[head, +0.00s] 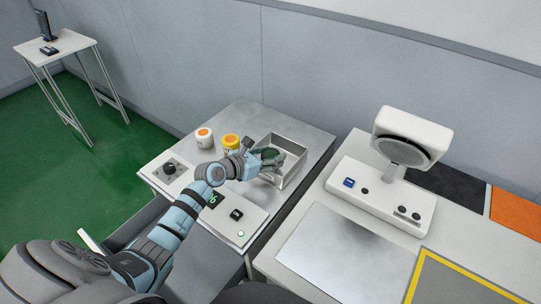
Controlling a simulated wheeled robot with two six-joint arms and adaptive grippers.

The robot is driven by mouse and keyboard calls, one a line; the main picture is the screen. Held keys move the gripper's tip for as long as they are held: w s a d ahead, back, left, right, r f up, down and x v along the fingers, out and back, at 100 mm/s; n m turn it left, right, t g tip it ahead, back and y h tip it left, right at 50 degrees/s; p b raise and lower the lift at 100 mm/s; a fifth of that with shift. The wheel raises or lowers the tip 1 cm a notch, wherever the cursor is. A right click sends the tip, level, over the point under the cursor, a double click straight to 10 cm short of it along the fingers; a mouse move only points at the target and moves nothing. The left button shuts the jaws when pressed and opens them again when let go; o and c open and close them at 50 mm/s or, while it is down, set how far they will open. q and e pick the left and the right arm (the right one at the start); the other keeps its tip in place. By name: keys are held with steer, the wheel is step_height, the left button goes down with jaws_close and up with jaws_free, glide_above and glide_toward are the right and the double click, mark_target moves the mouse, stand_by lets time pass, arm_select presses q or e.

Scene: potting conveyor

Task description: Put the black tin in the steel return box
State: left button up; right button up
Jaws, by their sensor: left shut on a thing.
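My left gripper (268,160) reaches in from the left and is over the steel return box (299,164), an open-topped metal box on the left bench. It is shut on a dark, rounded thing, which appears to be the black tin (270,153). The fingers hide part of the tin. The tin is over or inside the box opening; I cannot tell whether it touches the box floor. My right gripper is not in view.
A white jar with an orange top (204,138) and a yellow jar (231,142) stand left of the box. A control panel (236,215) is in front. A white device with a round grille (403,148) stands on the right bench, beside a bare metal plate (345,255).

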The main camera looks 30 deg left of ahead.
arm_select(q)
steer(key=o, duration=1.2)
steer(key=shift+o, duration=0.2)
steer(key=shift+r, duration=0.1)
steer(key=shift+r+p, duration=0.35)
steer(key=shift+p, duration=0.1)
steer(key=p+v, duration=0.3)
steer(key=v, duration=0.9)
steer(key=shift+p, duration=0.3)
